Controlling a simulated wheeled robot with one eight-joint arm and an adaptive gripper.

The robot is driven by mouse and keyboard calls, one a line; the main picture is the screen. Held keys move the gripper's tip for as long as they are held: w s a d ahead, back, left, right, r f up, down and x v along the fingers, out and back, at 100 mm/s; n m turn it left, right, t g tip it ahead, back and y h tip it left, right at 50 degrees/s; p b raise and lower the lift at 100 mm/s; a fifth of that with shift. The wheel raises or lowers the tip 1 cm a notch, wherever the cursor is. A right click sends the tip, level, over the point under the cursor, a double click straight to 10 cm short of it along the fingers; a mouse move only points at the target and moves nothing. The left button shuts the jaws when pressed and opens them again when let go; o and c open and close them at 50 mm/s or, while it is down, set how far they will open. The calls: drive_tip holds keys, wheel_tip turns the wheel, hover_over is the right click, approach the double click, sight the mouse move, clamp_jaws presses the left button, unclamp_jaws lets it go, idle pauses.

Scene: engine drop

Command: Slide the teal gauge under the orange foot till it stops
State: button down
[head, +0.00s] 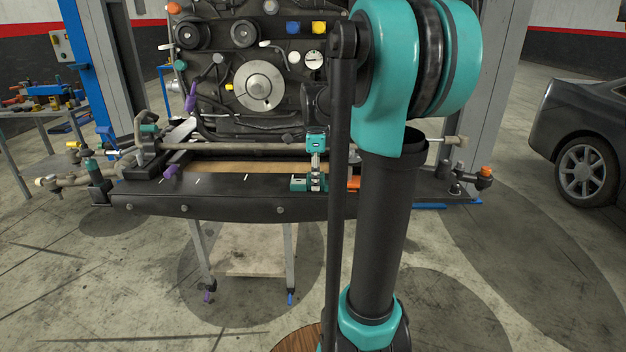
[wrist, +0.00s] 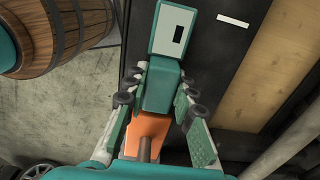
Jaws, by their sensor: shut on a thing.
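The teal gauge (wrist: 158,92) lies on the dark beam, with a pale block end that has a black window (wrist: 180,33); in the head view it shows as a small teal and white piece (head: 299,184). My gripper (wrist: 157,96) is shut on it, a finger on each side; in the head view it points down from above (head: 317,178). I cannot tell whether that end is under the foot. In the head view the foot (head: 353,183) is partly hidden by my arm.
The dark beam (head: 230,204) runs across below the engine (head: 255,85), with pipes and a wooden panel (head: 240,167) behind my gripper. A barrel (wrist: 75,35) stands beside the beam. A tool table (head: 40,109) is at left, a car (head: 585,130) at right.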

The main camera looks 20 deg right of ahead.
sight(282, 188)
drive_tip(key=shift+s+d, duration=0.2)
drive_tip(key=shift+d, duration=0.45)
drive_tip(key=shift+s+d, duration=0.1)
drive_tip(key=shift+d, duration=0.2)
drive_tip(key=shift+d, duration=0.15)
idle(0.7)
drive_tip(key=c, duration=1.8)
unclamp_jaws()
clamp_jaws()
drive_tip(key=shift+w+a, duration=0.65)
drive_tip(key=shift+a, duration=1.35)
drive_tip(key=shift+w+a, duration=0.6)
drive_tip(key=shift+a, duration=1.4)
drive_tip(key=shift+w+a, duration=0.65)
drive_tip(key=shift+a, duration=1.35)
drive_tip(key=shift+r, duration=0.1)
